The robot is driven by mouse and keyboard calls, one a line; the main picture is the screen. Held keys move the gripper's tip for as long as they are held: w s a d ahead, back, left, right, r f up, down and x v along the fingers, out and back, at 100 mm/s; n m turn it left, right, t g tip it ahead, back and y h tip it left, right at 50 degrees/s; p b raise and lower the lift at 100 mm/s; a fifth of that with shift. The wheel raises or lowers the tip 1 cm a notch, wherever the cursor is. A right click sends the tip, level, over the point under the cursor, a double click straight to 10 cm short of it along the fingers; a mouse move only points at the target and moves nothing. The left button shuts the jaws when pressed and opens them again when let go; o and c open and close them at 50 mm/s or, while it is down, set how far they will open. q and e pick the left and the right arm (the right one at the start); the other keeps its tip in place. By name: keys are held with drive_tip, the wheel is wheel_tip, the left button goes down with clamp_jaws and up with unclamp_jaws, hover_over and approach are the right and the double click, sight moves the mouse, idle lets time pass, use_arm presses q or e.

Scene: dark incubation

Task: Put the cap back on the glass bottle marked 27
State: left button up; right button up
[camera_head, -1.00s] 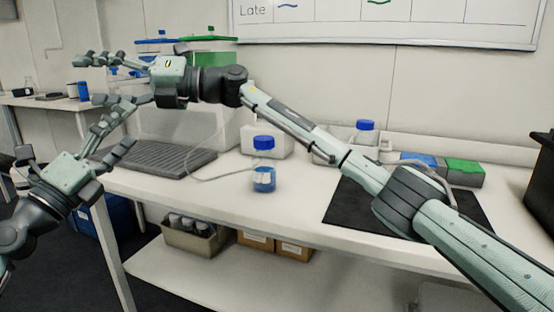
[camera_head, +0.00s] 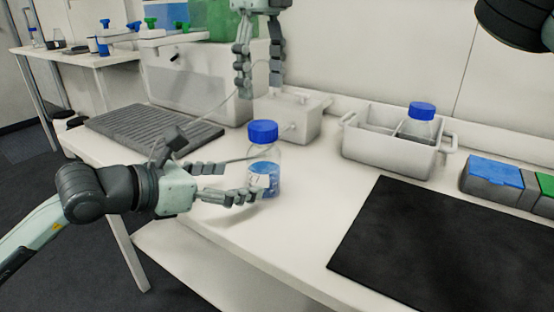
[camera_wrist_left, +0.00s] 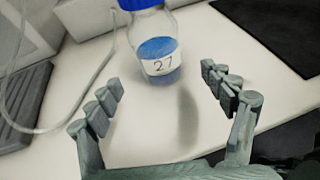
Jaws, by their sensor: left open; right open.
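The glass bottle marked 27 (camera_head: 264,170) stands upright on the white bench with blue liquid inside. Its label reads 27 in the left wrist view (camera_wrist_left: 160,65). A blue cap (camera_head: 262,132) sits on its neck; whether it is screwed tight I cannot tell. In the left wrist view only the cap's lower part (camera_wrist_left: 140,4) shows at the top edge. My left gripper (camera_head: 243,182) is open and low beside the bottle, its fingers pointing at it. My right gripper (camera_head: 259,88) is open and empty, pointing down above and behind the bottle.
A white caddy (camera_head: 385,150) at the right holds another blue-capped bottle (camera_head: 420,122). A black mat (camera_head: 430,250) covers the front right. A small white box (camera_head: 290,118) with a tube stands behind the bottle. A grey ribbed mat (camera_head: 150,130) lies left.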

sight(262, 178)
drive_tip(key=shift+d+r, duration=0.1)
use_arm(q)
drive_tip(key=shift+s+a, duration=0.1)
use_arm(e)
drive_tip(key=shift+s, duration=0.15)
use_arm(q)
drive_tip(key=shift+x, duration=4)
